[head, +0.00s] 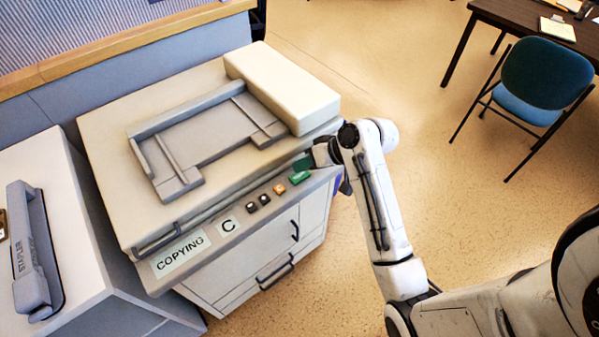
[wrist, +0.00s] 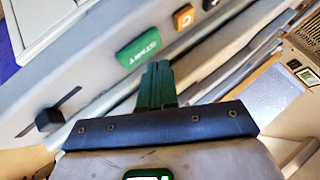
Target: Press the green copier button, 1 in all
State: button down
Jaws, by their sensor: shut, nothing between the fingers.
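The copier (head: 100,135) is a cream and grey machine at the left centre of the head view. Its green button (head: 299,178) sits at the right end of the front control strip. In the wrist view the green button (wrist: 139,48) shows large, with white lettering. My gripper (head: 303,163) is near the panel's right end, close to the green button. In the wrist view my gripper (wrist: 157,66) has its green fingers together, with nothing between them. The fingertips lie just below the button in that picture; I cannot tell whether they touch the panel.
An orange button (head: 279,189) and dark buttons (head: 258,203) sit beside the green one. A COPYING label (head: 180,255) marks the panel. A stapler (head: 36,255) lies on a cabinet at left. A blue chair (head: 545,80) and desk (head: 530,18) stand at upper right, with open floor between.

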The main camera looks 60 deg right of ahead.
aim_at(303, 176)
notch_tip(303, 176, up, 5)
jog(key=p, duration=0.5)
dwell(1.0)
